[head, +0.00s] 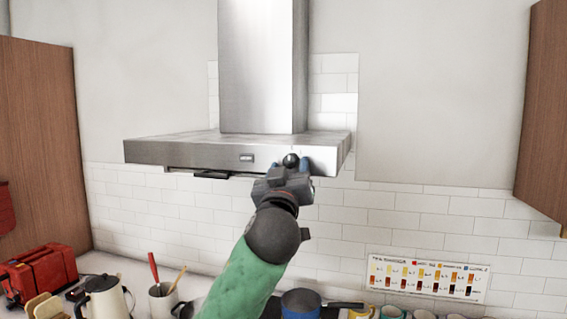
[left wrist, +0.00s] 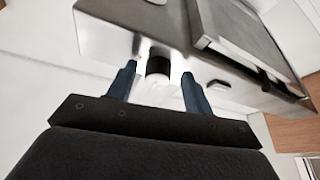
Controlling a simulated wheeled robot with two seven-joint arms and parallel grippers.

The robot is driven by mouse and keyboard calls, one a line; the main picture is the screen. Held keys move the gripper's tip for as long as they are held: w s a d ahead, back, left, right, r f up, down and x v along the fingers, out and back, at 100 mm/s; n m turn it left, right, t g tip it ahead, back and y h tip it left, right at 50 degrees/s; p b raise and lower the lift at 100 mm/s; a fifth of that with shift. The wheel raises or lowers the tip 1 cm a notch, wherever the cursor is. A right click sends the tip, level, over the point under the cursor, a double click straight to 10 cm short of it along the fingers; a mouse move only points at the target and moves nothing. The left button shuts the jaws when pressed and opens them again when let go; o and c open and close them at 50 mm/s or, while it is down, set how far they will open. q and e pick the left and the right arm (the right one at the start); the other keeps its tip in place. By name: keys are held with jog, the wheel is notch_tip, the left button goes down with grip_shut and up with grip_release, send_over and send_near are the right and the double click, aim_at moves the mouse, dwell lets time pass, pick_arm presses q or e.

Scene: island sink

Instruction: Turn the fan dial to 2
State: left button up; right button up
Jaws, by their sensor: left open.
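The range hood (head: 185,153) is brushed metal and hangs on the wall, with a round dark fan dial (head: 291,160) on the right part of its front face. My left gripper (head: 290,167) is at the dial, its blue fingers open. In the left wrist view, the left gripper (left wrist: 158,75) has one finger on each side of the dial (left wrist: 158,64), with a gap showing on both sides. The dial's setting and any numbers are too small to read. My right gripper is not in view.
Wooden cabinets (head: 543,115) flank the hood at a distance.

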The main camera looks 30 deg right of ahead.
pick_arm(q)
jog(key=shift+d+r, duration=0.1)
jog(key=shift+d, duration=0.05)
jog(key=shift+c, duration=0.2)
jog(key=c, duration=0.9)
